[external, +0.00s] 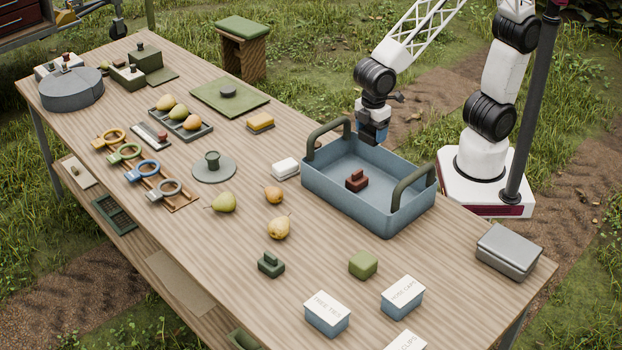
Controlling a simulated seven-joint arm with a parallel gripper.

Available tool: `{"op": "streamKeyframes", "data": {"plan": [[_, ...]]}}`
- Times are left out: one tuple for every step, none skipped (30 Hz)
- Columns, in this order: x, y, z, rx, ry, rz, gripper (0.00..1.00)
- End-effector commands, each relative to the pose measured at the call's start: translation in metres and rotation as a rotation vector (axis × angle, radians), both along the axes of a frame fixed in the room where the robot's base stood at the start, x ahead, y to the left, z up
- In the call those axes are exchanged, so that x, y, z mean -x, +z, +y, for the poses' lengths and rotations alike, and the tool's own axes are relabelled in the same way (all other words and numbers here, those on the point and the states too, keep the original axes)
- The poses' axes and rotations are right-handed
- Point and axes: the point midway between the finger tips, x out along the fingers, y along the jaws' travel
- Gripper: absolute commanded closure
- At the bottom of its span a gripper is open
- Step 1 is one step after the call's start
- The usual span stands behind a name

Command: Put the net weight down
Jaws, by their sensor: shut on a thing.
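My gripper (373,118) is at the far side of the blue basket (340,205), close above its far rim. It is shut on a small dark blue block (373,133), which appears to be the net weight. The jaws cover much of the block, and I cannot tell whether it touches the rim. A similar red-brown block with a raised grip (357,181) sits on the basket floor. A dark green block of like shape (271,264) stands on the table in front of the basket.
Pears (279,227), a white block (286,168) and a grey plate (214,168) lie left of the basket. Labelled boxes (403,297) and a grey case (508,251) are at the near right. Bare wood (450,255) lies right of the basket.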

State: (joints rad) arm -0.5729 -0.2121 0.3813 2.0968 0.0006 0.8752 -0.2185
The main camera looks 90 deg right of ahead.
Motion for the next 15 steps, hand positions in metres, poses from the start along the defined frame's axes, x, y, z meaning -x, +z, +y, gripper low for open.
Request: {"op": "streamKeyframes", "data": {"plan": [[0.007,0.000,0.003,-0.001,0.002,-0.001,0.63],[0.010,0.000,0.004,-0.001,0.001,-0.001,0.63],[0.014,-0.001,0.006,-0.001,0.001,-0.001,0.63],[0.017,-0.001,0.007,-0.001,0.000,-0.001,0.63],[0.020,-0.001,0.008,-0.001,-0.001,-0.001,0.63],[0.024,-0.001,0.009,-0.001,-0.001,-0.001,0.63],[0.027,-0.002,0.010,-0.001,-0.001,-0.001,0.63],[0.030,-0.002,0.011,0.000,-0.002,0.000,0.63],[0.033,-0.002,0.012,0.000,-0.002,0.000,0.63],[0.036,-0.003,0.012,0.000,-0.003,0.000,0.63],[0.039,-0.003,0.013,0.000,-0.004,0.000,0.63],[0.038,-0.012,0.013,0.002,-0.005,0.004,0.63],[0.038,-0.017,0.013,0.002,-0.005,0.004,0.63],[0.038,-0.022,0.013,0.002,-0.006,0.004,0.63],[0.038,-0.029,0.013,0.002,-0.006,0.004,0.63]]}}
